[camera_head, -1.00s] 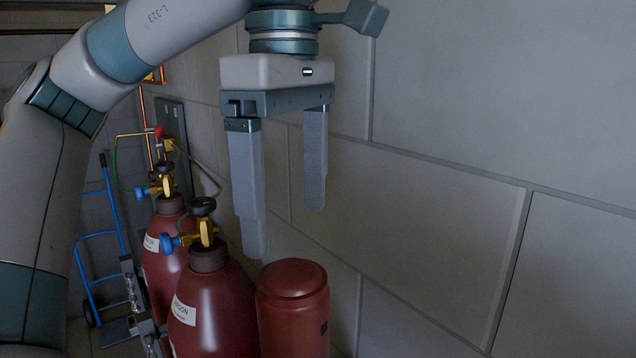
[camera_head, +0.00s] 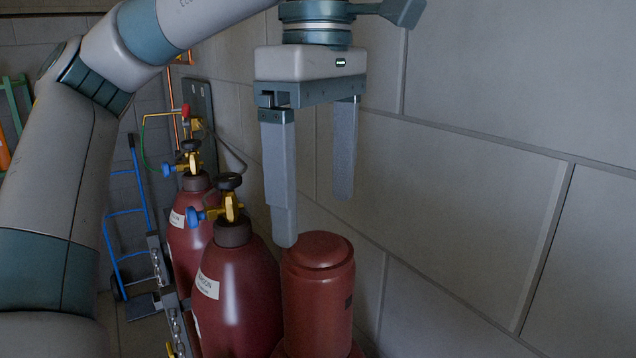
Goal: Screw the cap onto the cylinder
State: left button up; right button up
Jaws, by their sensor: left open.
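A dark red cap (camera_head: 318,295), a cylinder shape with a rounded raised top, stands upright at the bottom centre. It appears to rest on the shoulder of a red gas cylinder (camera_head: 318,350), of which only a sliver shows at the bottom edge; I cannot tell how it is seated. My left gripper (camera_head: 313,220) is open and points down above the cap, with nothing between its fingers. Its nearer fingertip is close to the cap's upper left edge in the picture; I cannot tell whether it touches. My right gripper is out of view.
Two red gas cylinders with valves stand left of the cap, the nearer one (camera_head: 237,295) and a farther one (camera_head: 188,235). A blue hand truck (camera_head: 140,225) is behind them. A cinderblock wall (camera_head: 465,190) runs close along the right.

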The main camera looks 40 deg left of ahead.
aim_at(317, 241)
pick_arm(q)
notch_tip(317, 241, down, 5)
jog(key=b, duration=0.2)
jog(key=shift+r+b, duration=0.2)
jog(key=shift+b, duration=0.1)
notch_tip(317, 241, down, 6)
jog(key=b, duration=0.5)
jog(key=c, duration=1.3)
jog(key=shift+m, duration=0.3)
jog(key=m, duration=0.6)
